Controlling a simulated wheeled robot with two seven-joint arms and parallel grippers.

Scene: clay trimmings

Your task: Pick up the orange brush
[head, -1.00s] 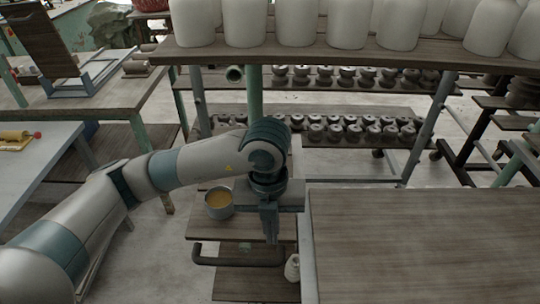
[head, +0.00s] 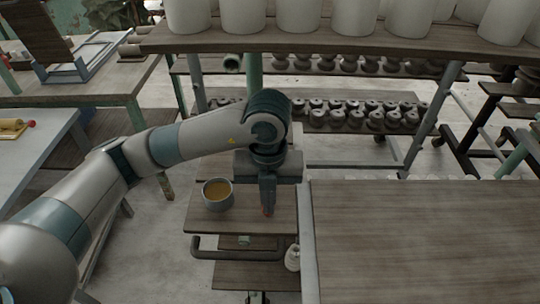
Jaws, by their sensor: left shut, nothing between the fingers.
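My left gripper (head: 267,209) points down over the right part of the small wooden cart's top shelf (head: 240,222). Its fingers are shut with nothing held between them. A small orange-red spot (head: 267,212) shows right at the fingertips. It may be part of the orange brush, but most of it is hidden by the gripper or too small to tell. I cannot tell whether the fingers touch it. My right gripper is not in view.
A grey pot (head: 217,194) with ochre contents stands on the cart left of my gripper. A white bottle (head: 292,258) is low beside the cart's right side. A large wooden tabletop (head: 420,240) lies to the right. Racks with pots (head: 290,38) stand behind.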

